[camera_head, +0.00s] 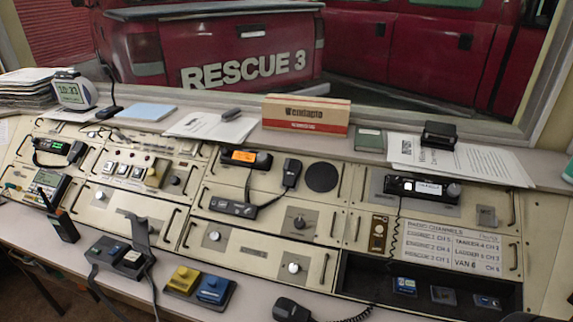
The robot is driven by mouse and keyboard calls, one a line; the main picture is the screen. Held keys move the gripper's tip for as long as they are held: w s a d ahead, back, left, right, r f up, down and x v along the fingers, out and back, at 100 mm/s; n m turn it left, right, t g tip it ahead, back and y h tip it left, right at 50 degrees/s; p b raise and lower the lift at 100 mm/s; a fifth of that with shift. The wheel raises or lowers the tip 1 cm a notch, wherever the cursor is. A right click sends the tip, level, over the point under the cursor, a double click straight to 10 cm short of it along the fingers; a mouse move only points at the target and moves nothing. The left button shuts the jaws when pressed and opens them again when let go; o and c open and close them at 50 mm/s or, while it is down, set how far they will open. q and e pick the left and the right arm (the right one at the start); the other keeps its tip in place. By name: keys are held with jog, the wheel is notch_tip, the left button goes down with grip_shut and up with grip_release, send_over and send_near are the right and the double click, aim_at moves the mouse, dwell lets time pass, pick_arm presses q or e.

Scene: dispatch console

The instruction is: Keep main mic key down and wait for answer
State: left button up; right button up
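A dark base with a yellow key (183,279) and a blue key (213,289) sits on the front ledge, left of centre. A black gooseneck mic (110,92) stands at the back left by the clock. A black hand mic (290,309) lies at the front edge with a coiled cord. Another hand mic (291,173) rests on the middle panel by a radio with an orange display (245,157). I cannot tell which of these carries the main mic key, or whether any key is down. Neither of my grippers shows.
A black key box (107,251) with a grey strap lies at front left, beside an upright handheld radio (62,224). A cardboard box (305,114), papers (463,160) and a clock (73,92) line the back shelf. A channel list (445,247) is on the right panel.

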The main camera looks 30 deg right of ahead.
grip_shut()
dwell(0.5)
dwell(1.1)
